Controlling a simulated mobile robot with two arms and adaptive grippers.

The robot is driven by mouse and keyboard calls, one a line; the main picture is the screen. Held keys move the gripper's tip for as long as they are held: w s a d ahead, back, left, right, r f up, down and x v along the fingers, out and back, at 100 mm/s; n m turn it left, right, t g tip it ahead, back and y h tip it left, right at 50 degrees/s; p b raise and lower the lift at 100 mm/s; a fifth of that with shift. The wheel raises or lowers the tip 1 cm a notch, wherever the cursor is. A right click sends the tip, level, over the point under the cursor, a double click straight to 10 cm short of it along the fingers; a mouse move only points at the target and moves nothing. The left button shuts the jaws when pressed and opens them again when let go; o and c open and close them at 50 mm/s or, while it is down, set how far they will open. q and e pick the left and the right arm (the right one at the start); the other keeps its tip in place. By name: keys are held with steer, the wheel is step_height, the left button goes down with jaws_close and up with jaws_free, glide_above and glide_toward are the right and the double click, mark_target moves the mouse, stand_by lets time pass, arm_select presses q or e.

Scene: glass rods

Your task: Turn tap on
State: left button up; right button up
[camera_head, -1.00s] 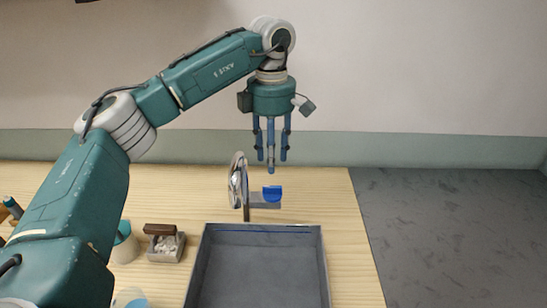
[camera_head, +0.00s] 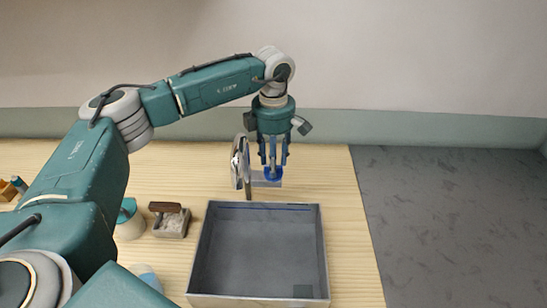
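The tap stands on the wooden table behind a grey basin (camera_head: 322,250). It has a round silver disc (camera_head: 238,165) on its left side and a grey spout with a blue handle (camera_head: 272,175) on top. My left gripper (camera_head: 272,172) points straight down over the blue handle, its fingers around or just at it. The fingers overlap the handle in the view, so I cannot tell whether they touch or grip it. My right gripper does not show.
Left of the basin are a small box with a brown-handled item (camera_head: 170,222) and a white container with a teal top (camera_head: 128,220). Small items (camera_head: 14,188) lie at the far left. The table's right edge borders a dark grey floor (camera_head: 450,220).

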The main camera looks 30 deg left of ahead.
arm_select(q)
steer(key=shift+f, duration=0.1)
jaws_close()
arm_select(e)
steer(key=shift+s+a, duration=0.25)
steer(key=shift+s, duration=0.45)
